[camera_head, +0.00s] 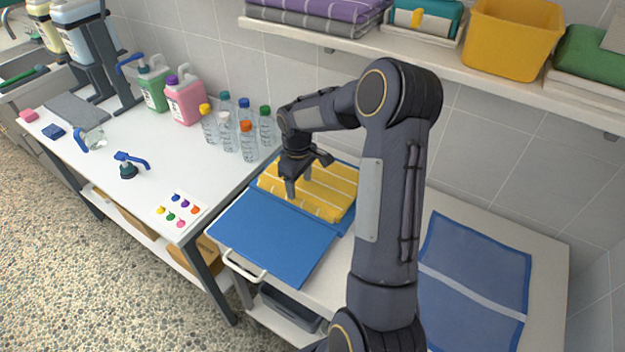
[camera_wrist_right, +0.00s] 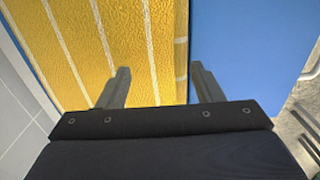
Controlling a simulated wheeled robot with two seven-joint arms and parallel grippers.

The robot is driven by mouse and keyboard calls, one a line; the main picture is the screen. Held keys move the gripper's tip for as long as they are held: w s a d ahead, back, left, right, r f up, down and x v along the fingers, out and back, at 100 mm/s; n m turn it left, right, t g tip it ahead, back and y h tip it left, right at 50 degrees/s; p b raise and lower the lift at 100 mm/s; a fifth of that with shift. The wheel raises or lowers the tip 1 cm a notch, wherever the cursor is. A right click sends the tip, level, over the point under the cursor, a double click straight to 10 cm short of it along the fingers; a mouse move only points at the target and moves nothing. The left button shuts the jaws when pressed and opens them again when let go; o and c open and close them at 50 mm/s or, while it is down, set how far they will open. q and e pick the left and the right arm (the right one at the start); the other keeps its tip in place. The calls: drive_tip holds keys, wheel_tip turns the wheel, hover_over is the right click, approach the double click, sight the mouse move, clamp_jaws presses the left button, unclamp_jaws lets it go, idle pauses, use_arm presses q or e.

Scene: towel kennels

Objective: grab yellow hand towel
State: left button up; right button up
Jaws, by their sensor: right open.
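The yellow hand towel (camera_head: 322,190) has white stripes and lies flat at the back of a blue mat or folder (camera_head: 275,240) on the white table. My right gripper (camera_head: 306,188) reaches in from above, over the towel's left part, with its fingers pointing down. In the right wrist view the gripper (camera_wrist_right: 160,85) is open, its fingers apart. The left finger overlaps the yellow towel (camera_wrist_right: 95,50) and the right one overlaps the blue surface (camera_wrist_right: 250,45), with the towel's edge between them. I cannot tell whether the fingertips touch it. My left gripper is not in view.
Several bottles (camera_head: 228,132) with coloured caps stand left of the towel. A blue mesh mat (camera_head: 475,270) lies at the right. A shelf (camera_head: 460,62) above holds folded towels and a yellow bin (camera_head: 510,35). A white handle (camera_head: 245,268) sits at the front edge.

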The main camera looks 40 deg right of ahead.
drive_tip(key=shift+f, duration=1.3)
drive_tip(key=shift+w, duration=0.1)
drive_tip(key=c, duration=1.1)
drive_tip(key=shift+r, duration=0.15)
drive_tip(key=shift+c, duration=0.2)
